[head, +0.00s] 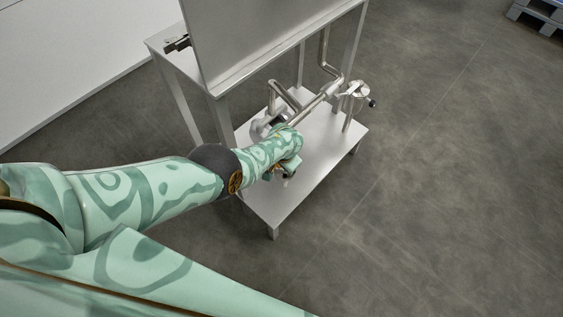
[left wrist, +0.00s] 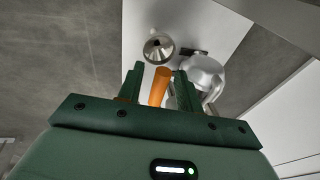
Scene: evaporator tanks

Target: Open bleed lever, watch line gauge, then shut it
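In the left wrist view, an orange lever handle (left wrist: 159,87) stands between the two green fingers of my left gripper (left wrist: 161,76). A gap shows on both sides of the handle, so the fingers look open around it and apart from it. In the head view my left gripper (head: 286,172) is low over the front of the metal stand, and my arm hides the lever there. A round fitting (head: 268,126), possibly the gauge, is partly hidden behind my forearm; its face cannot be read. My right gripper is in neither view.
Steel pipework (head: 318,101) runs above the stand's low shelf (head: 300,192). A round fitting with a dark knob (head: 372,103) is at its right end. Floor to the right is clear; a pallet (head: 541,14) is far off.

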